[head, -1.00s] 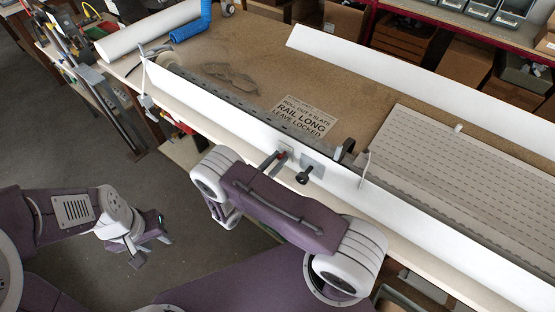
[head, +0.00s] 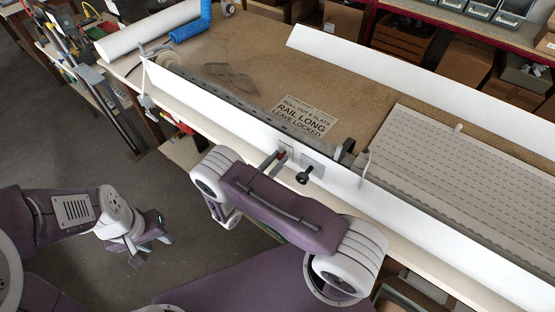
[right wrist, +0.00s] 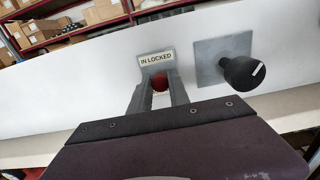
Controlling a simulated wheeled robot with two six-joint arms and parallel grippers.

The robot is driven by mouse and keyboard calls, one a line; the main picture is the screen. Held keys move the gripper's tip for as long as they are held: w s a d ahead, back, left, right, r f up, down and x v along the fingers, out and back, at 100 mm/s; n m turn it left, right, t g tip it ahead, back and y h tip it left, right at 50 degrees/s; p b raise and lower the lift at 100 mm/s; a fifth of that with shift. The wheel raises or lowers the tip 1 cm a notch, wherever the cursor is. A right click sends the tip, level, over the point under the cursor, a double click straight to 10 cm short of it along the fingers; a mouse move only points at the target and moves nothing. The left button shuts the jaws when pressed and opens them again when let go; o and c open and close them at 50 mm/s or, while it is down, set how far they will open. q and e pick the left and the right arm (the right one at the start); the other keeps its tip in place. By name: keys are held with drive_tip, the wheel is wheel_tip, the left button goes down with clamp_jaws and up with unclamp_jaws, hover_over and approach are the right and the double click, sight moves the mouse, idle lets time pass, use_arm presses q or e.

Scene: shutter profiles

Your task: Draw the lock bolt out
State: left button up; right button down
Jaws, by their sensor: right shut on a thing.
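The lock bolt's red knob (right wrist: 160,82) shows in the right wrist view under a small "IN LOCKED" label (right wrist: 156,58) on the white rail face. My right gripper (right wrist: 159,92) is shut on this red knob, with one grey finger on each side. In the head view my right gripper (head: 272,160) reaches the near face of the long white rail (head: 223,117), partly hidden by my arm. The bolt's shaft is hidden. My left gripper (head: 151,252) is low on the left, away from the bench, empty, its fingers apart.
A black knob (head: 304,177) on a grey plate sits just right of the bolt. A slatted panel (head: 455,175) lies at the right. The floor at the left is open.

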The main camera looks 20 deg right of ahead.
drive_tip(key=v, duration=0.2)
drive_tip(key=shift+s+a+b, duration=0.1)
drive_tip(key=shift+a+b, duration=0.15)
drive_tip(key=shift+b, duration=0.1)
drive_tip(key=c, duration=1.3)
unclamp_jaws()
drive_tip(key=shift+o, duration=0.2)
drive_tip(key=shift+s+a, duration=0.1)
